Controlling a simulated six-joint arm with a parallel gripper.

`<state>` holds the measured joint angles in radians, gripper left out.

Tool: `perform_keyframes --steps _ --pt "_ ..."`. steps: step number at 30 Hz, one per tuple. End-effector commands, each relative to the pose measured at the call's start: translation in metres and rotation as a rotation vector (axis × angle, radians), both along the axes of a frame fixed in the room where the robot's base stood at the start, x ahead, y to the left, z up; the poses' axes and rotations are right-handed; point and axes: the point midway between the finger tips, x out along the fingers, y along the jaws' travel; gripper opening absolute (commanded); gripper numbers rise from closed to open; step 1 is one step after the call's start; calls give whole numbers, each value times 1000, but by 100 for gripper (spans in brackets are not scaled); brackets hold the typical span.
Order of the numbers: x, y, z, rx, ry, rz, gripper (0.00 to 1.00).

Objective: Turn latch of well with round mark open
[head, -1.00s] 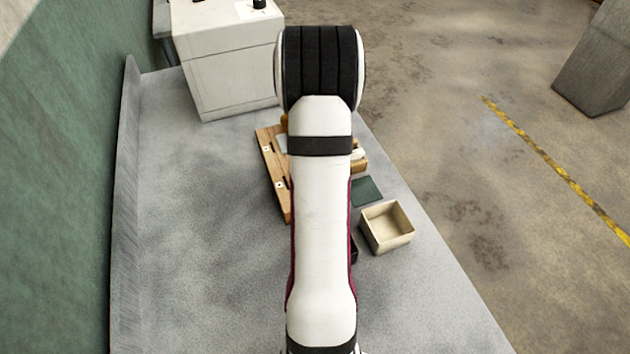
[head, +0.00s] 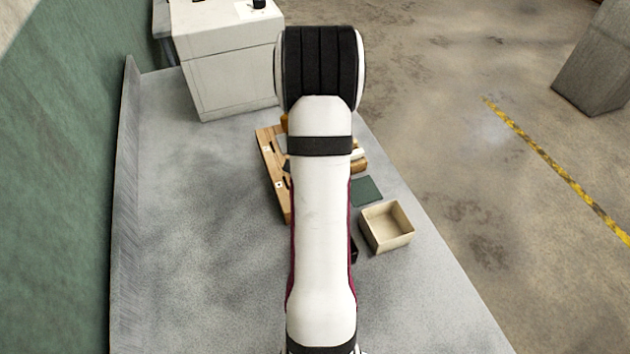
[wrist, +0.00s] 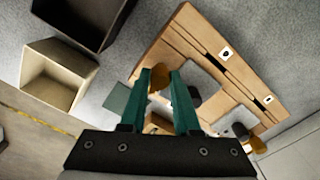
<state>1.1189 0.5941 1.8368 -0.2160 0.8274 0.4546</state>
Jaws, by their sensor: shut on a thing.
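My gripper (wrist: 161,72), with teal fingers, is at the board, shut on an orange-brown latch piece (wrist: 158,79) between the fingertips. Another orange-brown piece (wrist: 258,146) lies at the board's lower right.
A beige open box (head: 387,227) and a dark green square (head: 367,191) lie right of my arm. A dark open box (wrist: 85,18) is close to the beige one. A large white box (head: 225,60) stands behind. The left bench is clear.

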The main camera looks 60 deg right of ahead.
Motion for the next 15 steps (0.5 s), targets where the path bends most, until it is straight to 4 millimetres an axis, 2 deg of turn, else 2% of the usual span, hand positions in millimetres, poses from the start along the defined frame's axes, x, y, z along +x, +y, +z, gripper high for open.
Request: perform_keyframes --steps 6,15 --pt "0 0 1 -1 -1 -152 0" --pt "0 -1 1 -2 0 -281 0"
